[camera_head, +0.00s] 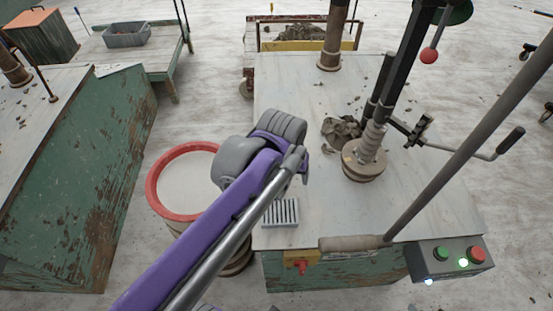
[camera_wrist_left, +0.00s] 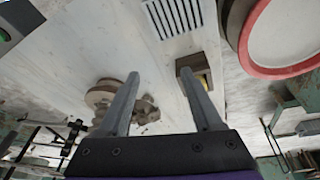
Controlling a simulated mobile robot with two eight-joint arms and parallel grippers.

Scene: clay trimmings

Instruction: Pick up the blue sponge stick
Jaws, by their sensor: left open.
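I cannot make out a blue sponge stick for certain in either view. A thin dark stick with a small bluish tip (camera_head: 77,11) stands by the far left cart in the head view; it is too small to identify. My left gripper (camera_wrist_left: 159,73) is open and empty in the wrist view, its two grey fingers apart above the pale worktable (camera_head: 296,101). In the head view my purple left arm reaches over the table's left side, and the fingers (camera_head: 304,168) are mostly hidden behind the wrist. My right gripper is not seen.
A press with a round base (camera_head: 363,166) and a long lever (camera_head: 455,146) stands on the table beside clay scraps (camera_head: 342,129). A slotted grate (camera_head: 281,212) lies near the front. A red-rimmed bucket (camera_head: 162,205) stands left. A button box (camera_head: 448,259) is front right.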

